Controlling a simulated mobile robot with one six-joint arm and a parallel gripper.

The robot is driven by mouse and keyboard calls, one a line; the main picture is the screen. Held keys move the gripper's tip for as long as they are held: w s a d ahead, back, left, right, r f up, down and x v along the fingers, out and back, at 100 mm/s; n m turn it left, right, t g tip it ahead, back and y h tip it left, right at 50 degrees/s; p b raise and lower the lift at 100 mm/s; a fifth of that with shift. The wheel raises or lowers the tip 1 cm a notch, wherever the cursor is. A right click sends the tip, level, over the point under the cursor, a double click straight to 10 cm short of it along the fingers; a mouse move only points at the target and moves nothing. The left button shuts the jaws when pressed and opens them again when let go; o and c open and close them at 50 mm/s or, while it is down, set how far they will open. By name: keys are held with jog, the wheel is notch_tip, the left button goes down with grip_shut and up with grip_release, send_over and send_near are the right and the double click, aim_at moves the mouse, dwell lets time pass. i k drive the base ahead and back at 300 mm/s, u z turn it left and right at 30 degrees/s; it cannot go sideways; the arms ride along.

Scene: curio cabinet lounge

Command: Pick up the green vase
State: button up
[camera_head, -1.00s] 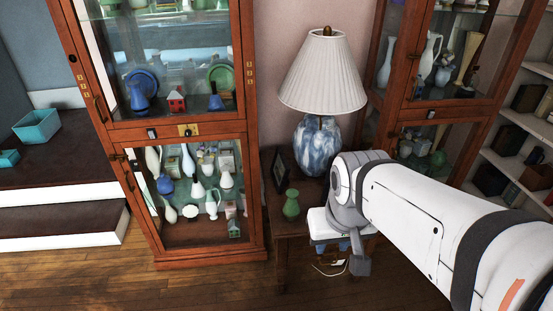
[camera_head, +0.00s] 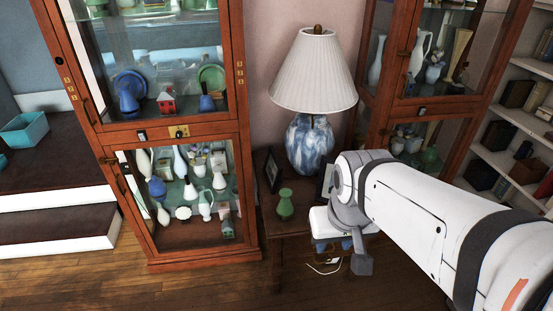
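The green vase (camera_head: 285,205) stands upright on a small dark wooden side table (camera_head: 290,228), near its front, in front of a lamp. My arm's white and grey end (camera_head: 338,222) is just right of the vase in the picture, with a visible gap between them. The arm covers the right part of the table. My gripper's fingers cannot be made out clearly at this end, so I cannot tell whether they are open or shut. Nothing is seen held.
A lamp with a blue-white base (camera_head: 310,145) stands behind the vase, with a dark picture frame (camera_head: 273,170) at its left. A glass-door cabinet (camera_head: 250,190) of ornaments is left of the table; another cabinet (camera_head: 425,105) stands behind my arm. Wooden floor lies in front.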

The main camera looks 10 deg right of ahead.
aim_at(285, 209)
jog(key=z, duration=2.6)
jog(key=k, duration=1.7)
jog(key=u, duration=1)
jog(key=i, duration=1.5)
jog(key=u, duration=0.05)
